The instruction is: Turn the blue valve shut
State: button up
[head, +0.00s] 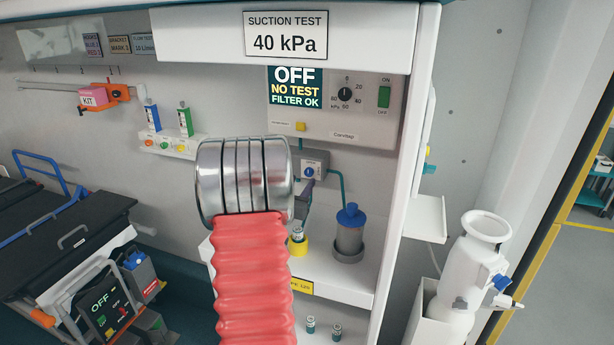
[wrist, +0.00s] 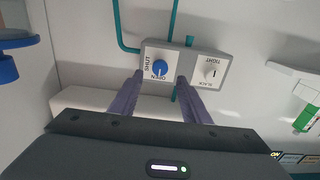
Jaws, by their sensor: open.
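The blue valve (wrist: 160,68) is a small round knob on a white plate in the wrist view. Its plate reads SHUT on the left side and OPEN below; a pale mark on the knob seems to lie toward OPEN. In the head view the valve (head: 310,171) is small on its wall box, partly beside my arm. My gripper (wrist: 160,80) is open, with one purple-grey finger on each side of the plate's lower part and nothing between them. Whether the fingertips touch the plate, I cannot tell. In the head view my arm hides most of the gripper.
A second, white knob (wrist: 210,72) marked TIGHT sits right of the valve in the wrist view. Teal pipes (wrist: 122,30) run to the box. In the head view, a blue-lidded canister (head: 349,232) and a yellow-ringed vial (head: 298,240) stand on the shelf below.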

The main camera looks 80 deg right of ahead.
aim_at(308, 173)
jog(key=shift+s+d, duration=0.15)
jog(key=shift+d, duration=1.25)
jog(key=shift+s+d, duration=0.15)
jog(key=shift+d, duration=1.2)
jog(key=shift+c, duration=0.5)
jog(key=c, duration=0.9)
jog(key=shift+d, duration=0.25)
jog(key=shift+a, duration=0.2)
jog(key=shift+c, duration=0.2)
